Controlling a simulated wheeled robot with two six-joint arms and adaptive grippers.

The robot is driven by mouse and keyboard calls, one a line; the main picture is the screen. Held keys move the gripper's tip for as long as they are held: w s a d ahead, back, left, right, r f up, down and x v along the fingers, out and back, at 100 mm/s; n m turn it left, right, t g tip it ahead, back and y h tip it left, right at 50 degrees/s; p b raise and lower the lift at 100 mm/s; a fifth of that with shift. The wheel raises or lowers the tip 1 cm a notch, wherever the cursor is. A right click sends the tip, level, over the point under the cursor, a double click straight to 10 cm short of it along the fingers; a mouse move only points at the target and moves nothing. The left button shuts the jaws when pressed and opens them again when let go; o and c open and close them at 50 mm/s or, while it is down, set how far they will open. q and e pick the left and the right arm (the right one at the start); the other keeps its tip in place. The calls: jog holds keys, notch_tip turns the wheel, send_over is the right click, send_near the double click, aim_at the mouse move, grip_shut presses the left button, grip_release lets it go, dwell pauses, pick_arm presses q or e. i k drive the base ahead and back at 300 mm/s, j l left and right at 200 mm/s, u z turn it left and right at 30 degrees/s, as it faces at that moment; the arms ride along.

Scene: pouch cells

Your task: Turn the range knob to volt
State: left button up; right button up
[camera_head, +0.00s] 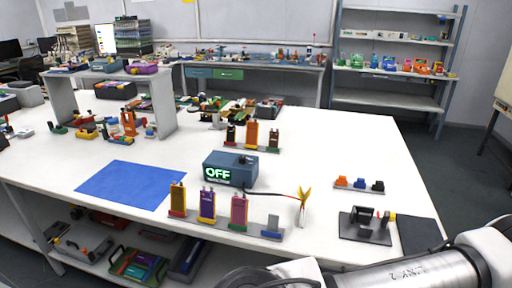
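The meter (230,169) is a dark blue box standing on the white table near the middle of the view. Its lit front display (217,174) reads OFF. A small dark knob (243,160) appears to sit on its top at the right; its pointer is too small to read. A cable runs from the meter's right side to yellow probes or clips (304,198). Part of one of my arms shows at the bottom right, but no gripper fingers are visible. My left gripper is not in view either.
A rack (214,223) with several coloured pouch cells stands in front of the meter; another cell rack (252,138) is behind it. A blue mat (131,185) lies left. A dark fixture (365,226) and small coloured clips (359,184) are right. Bare table lies between.

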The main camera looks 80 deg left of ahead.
aim_at(242, 159)
jog(key=u, duration=2.95)
